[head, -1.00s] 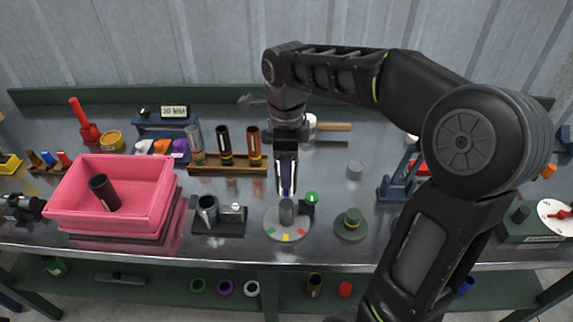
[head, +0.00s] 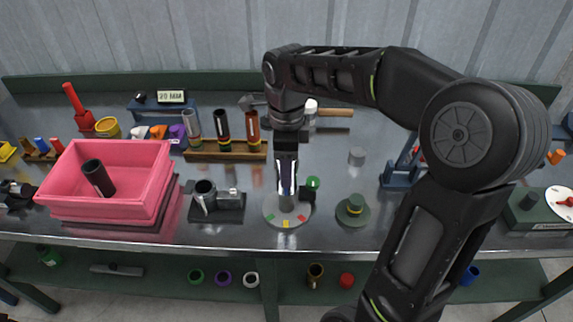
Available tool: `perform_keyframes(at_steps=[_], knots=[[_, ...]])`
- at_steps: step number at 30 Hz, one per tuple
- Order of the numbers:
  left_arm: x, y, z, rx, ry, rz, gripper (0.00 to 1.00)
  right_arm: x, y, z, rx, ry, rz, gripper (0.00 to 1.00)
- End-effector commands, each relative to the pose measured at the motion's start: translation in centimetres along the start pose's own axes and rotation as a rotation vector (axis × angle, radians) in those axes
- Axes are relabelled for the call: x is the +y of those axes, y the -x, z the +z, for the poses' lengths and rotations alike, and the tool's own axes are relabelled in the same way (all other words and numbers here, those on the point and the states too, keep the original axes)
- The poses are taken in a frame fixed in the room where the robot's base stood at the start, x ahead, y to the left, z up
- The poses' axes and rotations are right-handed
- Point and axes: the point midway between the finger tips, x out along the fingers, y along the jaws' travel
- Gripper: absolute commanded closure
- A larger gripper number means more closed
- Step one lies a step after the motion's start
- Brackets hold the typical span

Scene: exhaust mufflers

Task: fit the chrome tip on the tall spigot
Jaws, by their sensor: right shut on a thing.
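My right gripper (head: 287,152) points straight down over the middle of the bench, shut on a shiny chrome tip (head: 287,181). The chrome tip hangs upright below the fingers. Directly under it is a grey round plate (head: 273,214) with coloured marks and a grey spigot (head: 287,203) at its centre. The tip's lower end is at the spigot's top in this view, and I cannot tell whether it touches or is around it. A green knob (head: 313,183) on a dark block stands right beside the tip. My left gripper is not in view.
A dark green stepped base (head: 353,210) stands right of the plate. Farther left is a pink bin (head: 150,192) with a dark tube inside. A wooden rack (head: 230,154) holds several tubes behind.

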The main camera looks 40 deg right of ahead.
Motion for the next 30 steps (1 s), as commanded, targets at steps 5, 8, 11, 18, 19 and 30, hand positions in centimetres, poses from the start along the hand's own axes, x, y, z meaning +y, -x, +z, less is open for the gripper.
perform_keyframes(at_steps=[5, 8, 11, 18, 19, 30], knots=[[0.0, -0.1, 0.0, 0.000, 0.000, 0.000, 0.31, 0.0, -0.1, 0.0, 0.000, 0.000, 0.000, 0.88], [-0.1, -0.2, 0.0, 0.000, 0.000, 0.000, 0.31, 0.0, -0.3, 0.0, 0.000, 0.000, 0.000, 0.88], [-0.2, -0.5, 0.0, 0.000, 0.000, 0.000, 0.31, 0.0, -0.6, 0.0, 0.000, 0.000, 0.000, 0.88], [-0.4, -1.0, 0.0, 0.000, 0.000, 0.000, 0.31, 0.0, -1.4, 0.0, 0.000, 0.000, -0.001, 0.88], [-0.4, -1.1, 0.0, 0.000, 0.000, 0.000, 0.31, 0.0, -1.4, 0.0, 0.000, 0.000, -0.001, 0.88], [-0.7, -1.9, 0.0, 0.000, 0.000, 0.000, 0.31, 0.0, -2.6, 0.0, 0.000, 0.000, 0.001, 0.88]])
